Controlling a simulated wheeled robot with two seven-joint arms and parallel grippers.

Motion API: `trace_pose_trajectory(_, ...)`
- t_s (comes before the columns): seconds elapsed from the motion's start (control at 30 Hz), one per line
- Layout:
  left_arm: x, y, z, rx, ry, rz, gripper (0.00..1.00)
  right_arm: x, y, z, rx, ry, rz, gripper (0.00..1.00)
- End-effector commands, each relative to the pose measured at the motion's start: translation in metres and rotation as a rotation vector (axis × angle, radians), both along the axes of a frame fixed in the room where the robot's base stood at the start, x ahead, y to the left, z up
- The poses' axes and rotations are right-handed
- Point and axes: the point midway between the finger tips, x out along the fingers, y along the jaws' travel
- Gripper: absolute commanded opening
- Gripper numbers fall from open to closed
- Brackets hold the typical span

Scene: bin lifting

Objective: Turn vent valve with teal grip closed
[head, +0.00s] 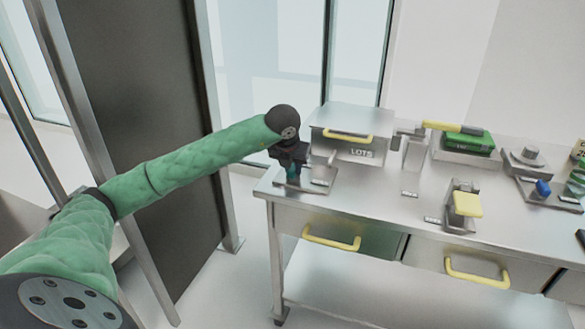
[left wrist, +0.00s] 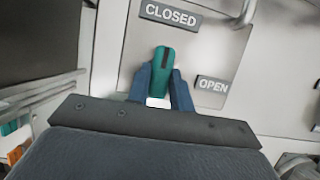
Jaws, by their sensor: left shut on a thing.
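The vent valve's teal grip (left wrist: 161,68) shows in the left wrist view between the two fingers of my left gripper (left wrist: 160,88). The grip's free end points up toward the CLOSED label (left wrist: 171,14), a little below it. The OPEN label (left wrist: 212,86) is to the right of the grip. In the head view my left gripper (head: 291,166) reaches down over the left end of the table, and only a little of the teal grip (head: 292,173) shows beneath it. The gripper is shut on the grip. My right gripper is not in view.
A metal box marked LOTS (head: 362,154) with a yellow handle stands just right of my left gripper. A yellow-handled lever (head: 455,127), a green block (head: 470,143) and a yellow paddle (head: 467,204) are farther right on the table (head: 375,205). Yellow-handled drawers (head: 332,240) are below.

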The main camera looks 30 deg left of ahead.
Motion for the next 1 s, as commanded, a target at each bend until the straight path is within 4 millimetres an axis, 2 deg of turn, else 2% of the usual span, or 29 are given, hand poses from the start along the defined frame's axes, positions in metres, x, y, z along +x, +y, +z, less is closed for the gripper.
trace_pose_trajectory(0.17, 0.001, 0.001, 0.002, 0.001, -0.004, 0.002, 0.00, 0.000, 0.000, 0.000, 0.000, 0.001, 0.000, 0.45)
trace_pose_trajectory(0.2, 0.001, 0.001, 0.002, 0.000, -0.004, 0.002, 0.28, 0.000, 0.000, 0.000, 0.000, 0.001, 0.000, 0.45)
trace_pose_trajectory(0.3, 0.001, 0.001, 0.002, 0.000, -0.003, 0.001, 0.44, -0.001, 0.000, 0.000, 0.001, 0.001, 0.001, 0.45)
trace_pose_trajectory(0.67, -0.001, 0.000, 0.005, 0.001, -0.003, 0.000, 0.44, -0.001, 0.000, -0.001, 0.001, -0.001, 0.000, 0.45)
trace_pose_trajectory(0.83, -0.009, -0.002, 0.026, 0.002, -0.006, -0.001, 0.44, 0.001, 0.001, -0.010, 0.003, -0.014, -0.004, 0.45)
trace_pose_trajectory(1.0, -0.019, -0.004, 0.050, 0.001, -0.006, 0.000, 0.44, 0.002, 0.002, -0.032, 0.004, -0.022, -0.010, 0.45)
